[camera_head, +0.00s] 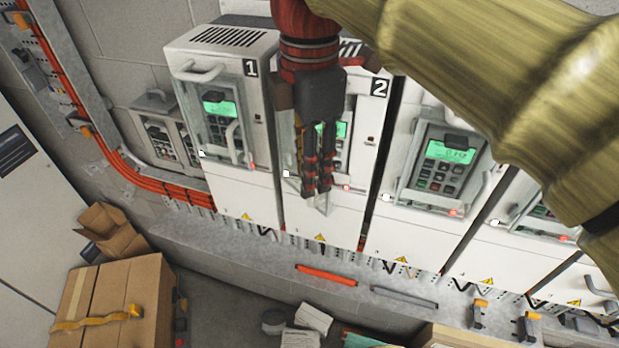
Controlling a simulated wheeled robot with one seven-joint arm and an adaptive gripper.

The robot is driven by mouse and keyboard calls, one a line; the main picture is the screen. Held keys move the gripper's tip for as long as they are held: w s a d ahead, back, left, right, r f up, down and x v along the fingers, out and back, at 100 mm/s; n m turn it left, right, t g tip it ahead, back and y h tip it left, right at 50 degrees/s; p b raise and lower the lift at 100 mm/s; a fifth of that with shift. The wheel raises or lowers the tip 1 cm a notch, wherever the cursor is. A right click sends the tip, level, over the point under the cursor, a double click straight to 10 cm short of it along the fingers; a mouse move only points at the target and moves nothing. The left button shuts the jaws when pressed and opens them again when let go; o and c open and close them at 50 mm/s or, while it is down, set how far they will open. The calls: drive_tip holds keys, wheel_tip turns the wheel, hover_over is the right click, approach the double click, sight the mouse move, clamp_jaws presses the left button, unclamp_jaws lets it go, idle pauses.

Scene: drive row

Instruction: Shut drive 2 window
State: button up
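Drive 2 (368,128) is a white cabinet with a black "2" label (379,88) at its upper right. Part of its green display (342,130) shows to the right of my gripper. My gripper (318,190) hangs in front of drive 2 with its dark, red-marked fingers pointing down. The fingers are close together, and I cannot tell whether they are shut or hold anything. A small pale grey piece (321,204) shows just below the fingertips. My gripper hides most of the drive 2 window, so its angle is unclear.
Drive 1 (262,130) stands left, its clear window (222,135) over the panel. Another drive with a handled window (440,170) stands right. A grey ledge (240,262) runs below. Cardboard boxes (115,300) stand lower left. My arm covers the upper right.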

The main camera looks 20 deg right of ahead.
wheel_tip(320, 180, up, 9)
idle(0.3)
drive_tip(key=shift+c, duration=0.4)
